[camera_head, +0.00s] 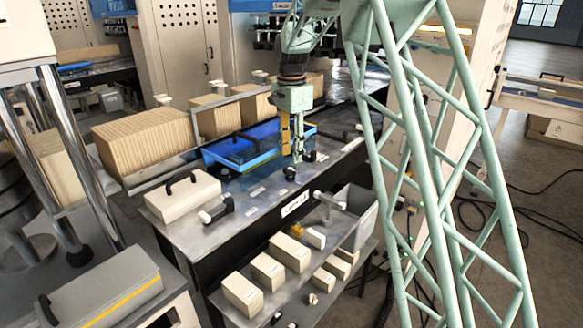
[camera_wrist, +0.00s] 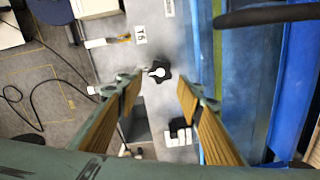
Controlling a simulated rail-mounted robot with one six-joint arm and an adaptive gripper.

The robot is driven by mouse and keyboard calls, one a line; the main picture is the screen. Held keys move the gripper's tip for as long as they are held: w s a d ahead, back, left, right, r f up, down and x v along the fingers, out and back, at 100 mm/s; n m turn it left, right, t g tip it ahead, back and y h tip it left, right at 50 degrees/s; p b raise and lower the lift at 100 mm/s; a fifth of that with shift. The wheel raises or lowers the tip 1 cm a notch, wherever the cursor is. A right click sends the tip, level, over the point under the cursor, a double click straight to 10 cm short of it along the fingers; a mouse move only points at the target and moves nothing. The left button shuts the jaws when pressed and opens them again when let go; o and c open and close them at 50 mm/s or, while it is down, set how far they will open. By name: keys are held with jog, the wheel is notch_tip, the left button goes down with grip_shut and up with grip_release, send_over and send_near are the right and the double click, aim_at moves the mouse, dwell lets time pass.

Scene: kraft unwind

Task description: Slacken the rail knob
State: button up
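A black lobed knob with a white centre (camera_wrist: 158,72) stands on the grey metal bench top in the wrist view. My gripper (camera_wrist: 160,84) is open. Its two fingers with ribbed tan pads are on either side of the knob in the picture, and nothing is held between them. I cannot tell how far the fingertips are above the knob. In the head view my gripper (camera_head: 298,156) points down over the bench, beside the blue tray (camera_head: 222,158). Small dark fittings show near the fingertips there; I cannot tell which is the knob.
The blue tray's wall (camera_wrist: 205,45) lies right of the knob in the wrist view, with a dark handle (camera_wrist: 265,15) over it. A black and white fitting (camera_wrist: 180,130) is close by.

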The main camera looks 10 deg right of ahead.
aim_at(291, 168)
jog(key=shift+f+b, duration=0.3)
jog(key=shift+f, duration=2.55)
jog(key=c, duration=0.6)
